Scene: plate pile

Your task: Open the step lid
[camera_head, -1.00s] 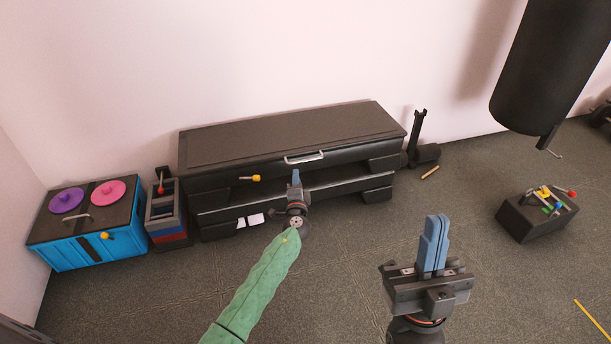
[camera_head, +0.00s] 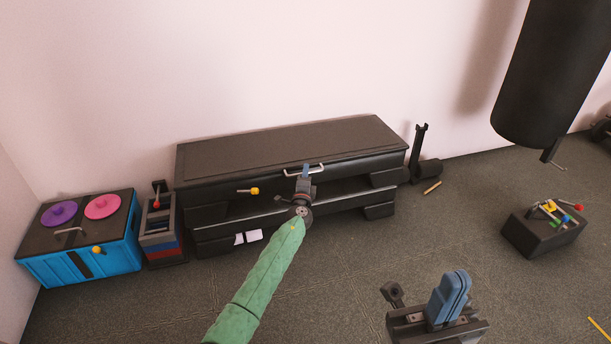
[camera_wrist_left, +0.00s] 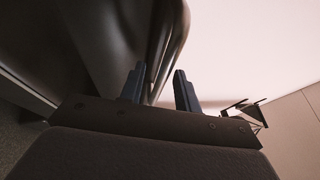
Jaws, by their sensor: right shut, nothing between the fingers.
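The black step bench stands against the wall in the head view, its flat lid (camera_head: 290,148) lying closed on top. A silver handle (camera_head: 318,167) is on the lid's front edge. My right gripper (camera_head: 457,283) is shut and empty above the floor at lower right.
A yellow-tipped knob (camera_head: 254,191) sticks out from the step's front. A blue play stove (camera_head: 112,252) and a grey rack (camera_head: 160,225) stand at left. A black box (camera_head: 540,236) with coloured knobs and a hanging punching bag (camera_head: 550,70) are at right. The middle floor is open.

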